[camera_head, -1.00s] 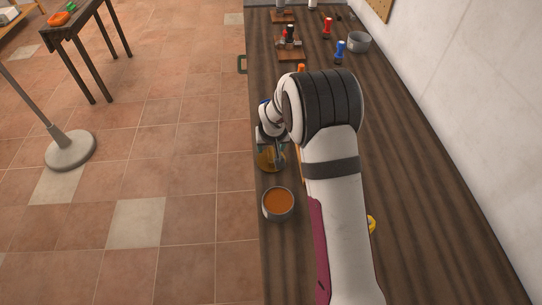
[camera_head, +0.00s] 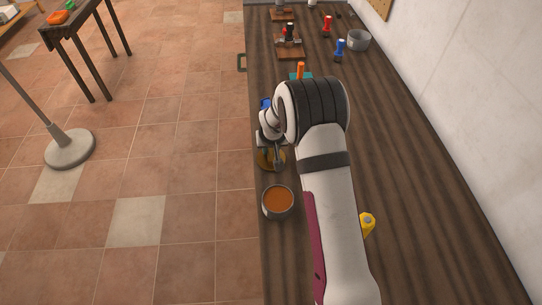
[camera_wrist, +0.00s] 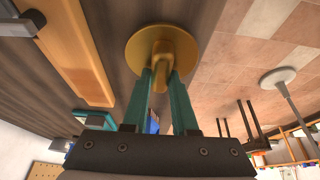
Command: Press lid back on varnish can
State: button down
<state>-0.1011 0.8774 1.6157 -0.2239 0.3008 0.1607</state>
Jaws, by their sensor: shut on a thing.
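The open varnish can (camera_head: 278,202), a grey pot filled with orange-brown liquid, stands on the bench near its left edge. The lid (camera_head: 265,162) is a round golden-brown disc with a knob, just behind the can in the head view. The lid also shows in the wrist view (camera_wrist: 140,48). My gripper (camera_wrist: 160,78) has its two teal fingers shut on the lid's knob. The lid is beside the can, not over it. Whether it touches the bench is hard to tell. My arm partly hides the lid in the head view.
A yellow object (camera_head: 367,224) stands right of my forearm. An orange-handled item (camera_head: 301,70), a blue bottle (camera_head: 340,50), a red bottle (camera_head: 327,27) and a grey bucket (camera_head: 358,41) stand farther back. A wooden piece (camera_wrist: 68,50) lies beside the lid. The bench's right side is mostly clear.

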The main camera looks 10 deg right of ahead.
aim_at(272, 151)
jog(key=r, duration=0.9)
jog(key=shift+s+d+r, duration=0.1)
jog(key=shift+s+r, duration=0.2)
jog(key=s+r+n+g+y, duration=0.2)
jog(key=s+n+y, duration=0.2)
jog(key=s+n, duration=1)
jog(key=shift+m, duration=0.8)
jog(key=shift+s+a+f, duration=0.1)
jog(key=shift+s+f, duration=0.15)
jog(key=shift+f, duration=0.75)
jog(key=shift+s+a+f, duration=0.1)
jog(key=shift+s+f, duration=0.2)
jog(key=shift+f, duration=0.75)
jog(key=shift+s+a+f, duration=0.1)
jog(key=shift+s+f, duration=0.15)
jog(key=shift+f, duration=0.75)
jog(key=shift+f, duration=0.15)
jog(key=c, duration=0.6)
grip_release()
